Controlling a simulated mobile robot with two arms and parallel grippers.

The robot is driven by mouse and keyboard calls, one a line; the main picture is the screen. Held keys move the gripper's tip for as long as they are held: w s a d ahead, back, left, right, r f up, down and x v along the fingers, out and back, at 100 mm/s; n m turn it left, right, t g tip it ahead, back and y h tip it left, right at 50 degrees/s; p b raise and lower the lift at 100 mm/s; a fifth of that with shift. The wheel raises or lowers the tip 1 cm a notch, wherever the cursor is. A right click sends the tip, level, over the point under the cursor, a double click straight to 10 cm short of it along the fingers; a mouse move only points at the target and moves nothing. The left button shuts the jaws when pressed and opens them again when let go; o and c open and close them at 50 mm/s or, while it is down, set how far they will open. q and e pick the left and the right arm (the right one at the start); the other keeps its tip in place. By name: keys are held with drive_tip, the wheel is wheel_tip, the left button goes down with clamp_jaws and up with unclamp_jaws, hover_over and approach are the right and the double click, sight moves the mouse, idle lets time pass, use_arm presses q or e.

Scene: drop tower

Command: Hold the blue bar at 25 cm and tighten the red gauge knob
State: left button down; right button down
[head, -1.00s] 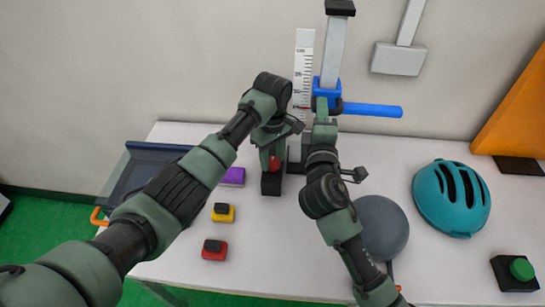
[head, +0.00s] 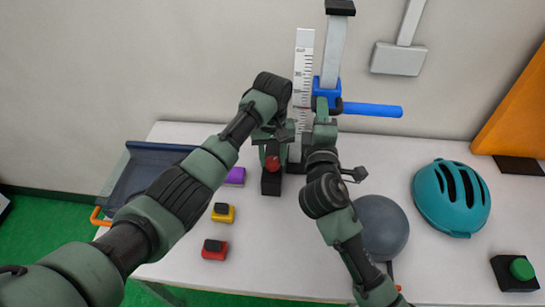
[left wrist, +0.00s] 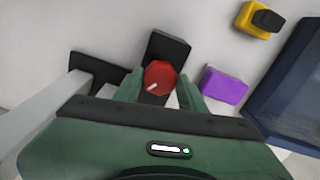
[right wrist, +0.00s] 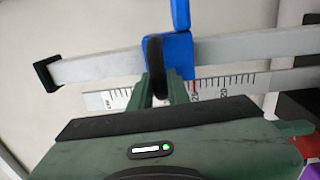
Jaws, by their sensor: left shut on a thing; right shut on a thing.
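The blue bar (head: 370,110) sticks out to the right from a blue carriage (head: 327,88) on the upright grey rail. My right gripper (head: 322,104) is shut on a black grip (right wrist: 155,65) on the blue carriage, which also shows in the right wrist view (right wrist: 180,50). A white scale (right wrist: 120,98) runs beside the rail. The red gauge knob (left wrist: 160,74) has a white line and sits on a black block (head: 271,185). My left gripper (head: 272,149) is shut on the knob, fingers on both sides.
A purple block (head: 235,176), a yellow block (head: 223,213) and a red block (head: 215,249) lie left of the knob. A dark blue tray (head: 140,180) is at the left. A grey disc (head: 384,228), teal helmet (head: 452,198) and green button (head: 521,269) are at the right.

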sight(273, 160)
use_arm(q)
drive_tip(key=m, duration=0.6)
drive_tip(key=shift+w+r, duration=0.1)
use_arm(e)
drive_tip(key=shift+a+r, duration=0.1)
drive_tip(key=shift+r, duration=0.05)
use_arm(q)
drive_tip(key=m, duration=0.6)
idle(0.3)
drive_tip(key=c, duration=0.8)
unclamp_jaws()
drive_tip(key=shift+c, duration=0.2)
wheel_tip(273, 160, up, 12)
